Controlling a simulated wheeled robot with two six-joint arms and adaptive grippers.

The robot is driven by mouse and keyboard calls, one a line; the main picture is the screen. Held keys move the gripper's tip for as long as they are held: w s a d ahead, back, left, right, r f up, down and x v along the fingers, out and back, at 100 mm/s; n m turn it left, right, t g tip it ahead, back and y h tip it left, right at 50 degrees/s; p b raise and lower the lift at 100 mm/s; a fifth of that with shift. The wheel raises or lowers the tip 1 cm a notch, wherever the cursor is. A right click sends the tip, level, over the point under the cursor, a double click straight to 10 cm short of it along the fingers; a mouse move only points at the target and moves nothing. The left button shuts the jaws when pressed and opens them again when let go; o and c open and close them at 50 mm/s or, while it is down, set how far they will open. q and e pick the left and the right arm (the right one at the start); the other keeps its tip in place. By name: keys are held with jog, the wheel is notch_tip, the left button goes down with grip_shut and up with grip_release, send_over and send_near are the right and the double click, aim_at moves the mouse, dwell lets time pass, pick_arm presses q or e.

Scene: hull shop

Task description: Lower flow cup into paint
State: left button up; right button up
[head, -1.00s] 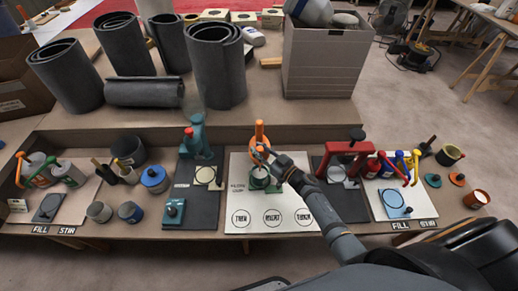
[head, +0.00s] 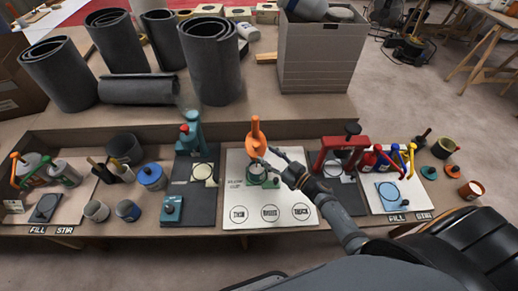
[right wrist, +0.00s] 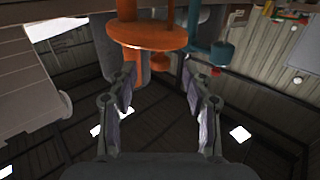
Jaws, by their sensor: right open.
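An orange piece with an upright handle (head: 255,136), probably the flow cup, stands over a green and grey pot (head: 258,175) on the white flow cup board. Whether its lower end is in paint is hidden. My right gripper (head: 266,160) is beside it, at its right and near side. In the right wrist view the open fingers (right wrist: 159,75) have nothing clasped between them. The orange disc (right wrist: 146,36) shows just past the fingertips. My left gripper is not in view.
The white board (head: 240,213) has circles marked along its front edge. A teal stand (head: 192,135) is to the left and a red stand (head: 343,143) to the right. Paint cans and handled tools crowd both ends. Grey rolls (head: 212,62) stand behind.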

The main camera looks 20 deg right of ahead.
jog(key=v, duration=0.5)
jog(key=shift+s+d, duration=0.15)
jog(key=shift+s, duration=0.15)
